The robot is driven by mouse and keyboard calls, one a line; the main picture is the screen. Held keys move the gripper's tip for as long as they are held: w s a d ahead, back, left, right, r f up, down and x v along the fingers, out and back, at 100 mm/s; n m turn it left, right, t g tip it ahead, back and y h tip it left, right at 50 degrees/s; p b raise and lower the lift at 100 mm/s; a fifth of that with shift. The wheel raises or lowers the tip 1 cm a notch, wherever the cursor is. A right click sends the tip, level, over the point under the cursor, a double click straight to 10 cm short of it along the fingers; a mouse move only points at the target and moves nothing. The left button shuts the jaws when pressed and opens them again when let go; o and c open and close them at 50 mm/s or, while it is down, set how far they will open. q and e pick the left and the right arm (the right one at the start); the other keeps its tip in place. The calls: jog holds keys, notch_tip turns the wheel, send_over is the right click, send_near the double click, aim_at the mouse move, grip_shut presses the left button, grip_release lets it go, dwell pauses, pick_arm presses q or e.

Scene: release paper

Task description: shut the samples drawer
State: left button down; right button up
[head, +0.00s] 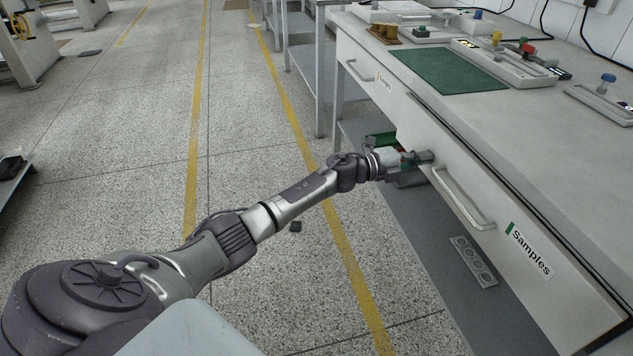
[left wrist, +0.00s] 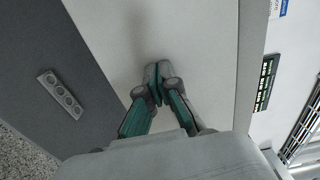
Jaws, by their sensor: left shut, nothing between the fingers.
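The samples drawer (head: 555,270) is in the bench at the right of the head view, with a pale front, a bar handle (head: 462,196) and a label reading "Samples" (head: 530,251). My left gripper (head: 428,157) is shut and empty, at the far end of the drawer front, beyond the handle. In the left wrist view, the shut fingertips (left wrist: 157,84) lie against or just before the pale drawer front (left wrist: 190,35); contact is not certain. My right gripper is out of view.
A second drawer (head: 365,75) with its own handle sits farther along the bench. The worktop holds a green mat (head: 447,70) and several fixtures. A socket strip (head: 474,262) lies on the lower shelf. The floor (head: 255,90) at left is mostly clear.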

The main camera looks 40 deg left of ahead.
pick_arm(q)
jog(key=x, duration=0.2)
jog(key=shift+w+d+f+b, duration=0.1)
jog(key=shift+w+d+b, duration=0.2)
jog(key=shift+b, duration=0.1)
jog(key=shift+r, duration=0.25)
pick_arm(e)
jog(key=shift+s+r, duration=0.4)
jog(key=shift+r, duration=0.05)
pick_arm(q)
jog(key=shift+w+r, duration=0.1)
jog(key=shift+r, duration=0.1)
